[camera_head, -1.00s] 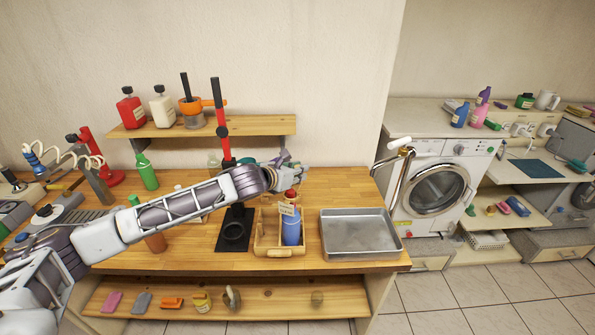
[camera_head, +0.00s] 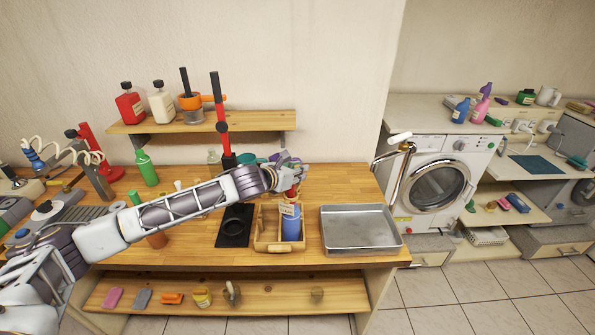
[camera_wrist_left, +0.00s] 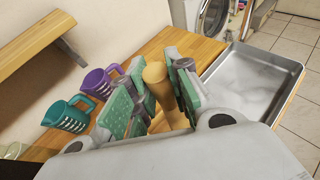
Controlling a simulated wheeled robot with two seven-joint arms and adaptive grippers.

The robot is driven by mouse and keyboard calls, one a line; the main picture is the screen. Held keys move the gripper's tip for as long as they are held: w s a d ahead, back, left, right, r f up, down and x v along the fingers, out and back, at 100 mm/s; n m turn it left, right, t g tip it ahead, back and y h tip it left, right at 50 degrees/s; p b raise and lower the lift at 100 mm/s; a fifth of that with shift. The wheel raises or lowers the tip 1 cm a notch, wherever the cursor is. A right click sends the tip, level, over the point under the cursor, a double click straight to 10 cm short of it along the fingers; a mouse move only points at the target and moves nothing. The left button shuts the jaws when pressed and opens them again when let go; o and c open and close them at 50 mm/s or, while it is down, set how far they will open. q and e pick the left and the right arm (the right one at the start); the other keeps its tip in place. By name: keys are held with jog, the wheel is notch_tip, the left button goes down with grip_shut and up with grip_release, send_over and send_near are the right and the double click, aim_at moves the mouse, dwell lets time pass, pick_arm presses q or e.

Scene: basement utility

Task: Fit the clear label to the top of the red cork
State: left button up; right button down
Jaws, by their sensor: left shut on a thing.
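A red piece that looks like the red cork (camera_head: 292,191) shows just below my left gripper (camera_head: 291,170), above a blue bottle (camera_head: 291,229). A pale tag with dark marks (camera_head: 289,210) is in front of the bottle's upper part; I cannot tell whether it is the clear label. In the left wrist view my left gripper (camera_wrist_left: 160,98) has its green-padded fingers shut on a tan rounded piece (camera_wrist_left: 157,80). Its lower end is hidden, and I cannot tell what it belongs to. The right gripper is not in view.
The bottle stands in a wooden caddy (camera_head: 264,238). A metal tray (camera_head: 360,235) lies to its right and a black stand (camera_head: 234,227) to its left. A wall shelf (camera_head: 200,122) is behind.

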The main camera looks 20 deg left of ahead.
pick_arm(q)
jog(key=shift+f, duration=0.45)
jog(key=shift+r, duration=0.25)
jog(key=shift+r+p, duration=0.6)
jog(key=shift+r, duration=1.1)
jog(key=shift+r, duration=0.25)
jog(key=shift+r, duration=0.65)
jog(key=shift+r, duration=0.15)
dwell(0.3)
jog(key=shift+f+b, duration=0.7)
jog(key=shift+f, duration=2.25)
dwell(0.6)
jog(key=shift+r, duration=0.2)
